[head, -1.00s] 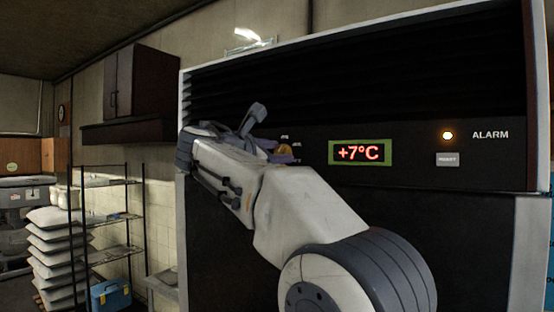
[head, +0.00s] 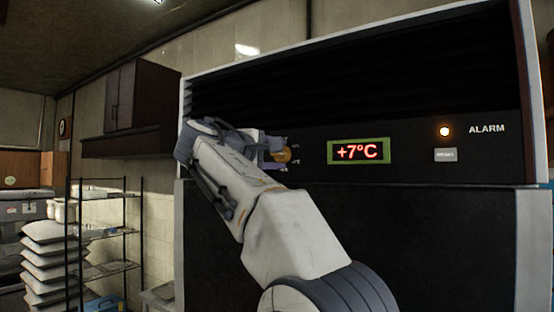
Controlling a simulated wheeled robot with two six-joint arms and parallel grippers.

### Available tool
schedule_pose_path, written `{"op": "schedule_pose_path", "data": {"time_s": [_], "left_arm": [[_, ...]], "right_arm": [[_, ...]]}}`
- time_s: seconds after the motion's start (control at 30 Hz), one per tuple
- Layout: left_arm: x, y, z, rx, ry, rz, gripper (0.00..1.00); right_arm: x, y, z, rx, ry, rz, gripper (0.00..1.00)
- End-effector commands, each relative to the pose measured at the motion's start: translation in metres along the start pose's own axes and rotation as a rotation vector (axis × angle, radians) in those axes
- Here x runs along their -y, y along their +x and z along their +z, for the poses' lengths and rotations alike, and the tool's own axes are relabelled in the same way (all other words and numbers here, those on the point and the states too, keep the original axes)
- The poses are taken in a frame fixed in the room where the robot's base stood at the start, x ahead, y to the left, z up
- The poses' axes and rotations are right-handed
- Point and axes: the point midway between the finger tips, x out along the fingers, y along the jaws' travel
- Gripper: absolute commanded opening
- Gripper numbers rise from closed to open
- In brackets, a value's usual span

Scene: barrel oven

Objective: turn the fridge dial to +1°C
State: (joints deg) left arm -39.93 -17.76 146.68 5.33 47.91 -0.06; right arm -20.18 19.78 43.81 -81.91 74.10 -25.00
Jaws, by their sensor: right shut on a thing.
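The fridge (head: 420,240) fills the right of the head view, with a dark control panel under its black vent slats. Its red display (head: 358,152) in a green frame reads +7°C. The fridge dial (head: 283,156), with a yellowish part showing, is left of the display and partly hidden by my gripper. Small white markings show around it, too small to read fully. My right gripper (head: 278,150) is at the dial and shut on it. My left gripper is not in view.
A lit amber lamp (head: 444,131) marked ALARM and a grey button (head: 445,155) are right of the display. At the left stand a black wire shelf (head: 105,235), stacked white sacks (head: 45,255) and a dark wall cabinet (head: 140,97).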

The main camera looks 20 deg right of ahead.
Motion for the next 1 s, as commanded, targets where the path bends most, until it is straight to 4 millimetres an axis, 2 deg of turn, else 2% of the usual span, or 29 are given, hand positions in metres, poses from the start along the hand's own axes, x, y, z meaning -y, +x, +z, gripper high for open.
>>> {"op": "schedule_pose_path", "data": {"time_s": [0.4, 1.0], "left_arm": [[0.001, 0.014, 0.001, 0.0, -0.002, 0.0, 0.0], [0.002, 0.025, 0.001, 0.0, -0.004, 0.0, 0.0]], "right_arm": [[0.003, 0.0, 0.0, 0.001, 0.395, 0.0, 0.0], [0.005, 0.0, -0.002, 0.002, 0.964, -0.002, 0.0]]}}
